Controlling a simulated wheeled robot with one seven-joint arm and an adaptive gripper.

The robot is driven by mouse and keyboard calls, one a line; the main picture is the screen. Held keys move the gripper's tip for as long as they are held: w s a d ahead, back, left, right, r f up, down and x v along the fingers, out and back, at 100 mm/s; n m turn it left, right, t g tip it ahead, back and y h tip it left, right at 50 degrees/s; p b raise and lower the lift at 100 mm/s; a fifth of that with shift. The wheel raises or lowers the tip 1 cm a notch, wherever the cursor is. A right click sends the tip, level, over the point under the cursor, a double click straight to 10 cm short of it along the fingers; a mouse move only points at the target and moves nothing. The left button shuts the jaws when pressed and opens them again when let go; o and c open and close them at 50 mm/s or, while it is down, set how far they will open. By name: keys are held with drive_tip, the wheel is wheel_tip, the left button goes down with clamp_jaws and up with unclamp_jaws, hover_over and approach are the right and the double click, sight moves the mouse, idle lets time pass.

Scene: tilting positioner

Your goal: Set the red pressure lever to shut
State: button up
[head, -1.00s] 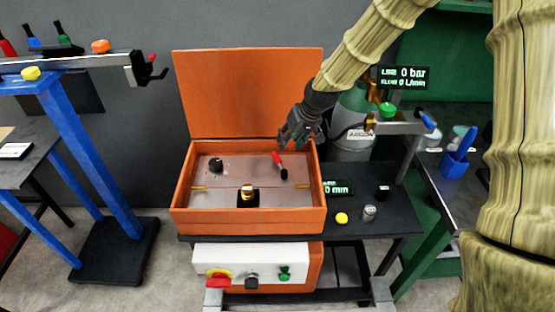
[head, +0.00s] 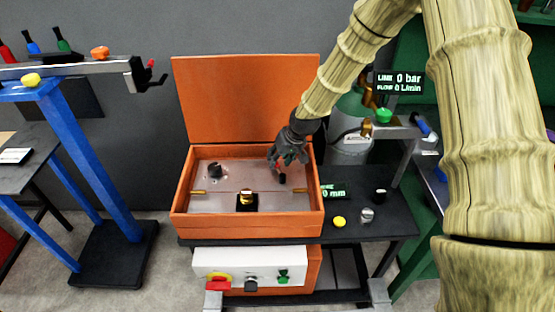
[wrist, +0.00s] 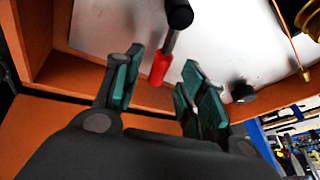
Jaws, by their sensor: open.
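The red pressure lever (wrist: 160,68) has a red end and a black knob or hub; it stands on the metal panel inside the open orange box (head: 180,215). In the wrist view its red end lies between and just beyond the two green-padded fingers of my gripper (wrist: 155,92). In the head view my gripper (head: 284,163) is over the right part of the panel and hides most of the lever; a bit of red and the black part (head: 282,179) show below it. My gripper is open, with a finger on each side of the lever. I cannot tell whether either touches.
A black knob (head: 214,170) sits at the panel's left, and a brass part (head: 246,196) at its front middle. The raised orange lid (head: 235,95) stands behind. The box walls surround the panel closely. A grey gas cylinder (head: 349,140) stands to the right.

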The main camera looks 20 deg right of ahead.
drive_tip(key=shift+x, duration=1.15)
clamp_jaws()
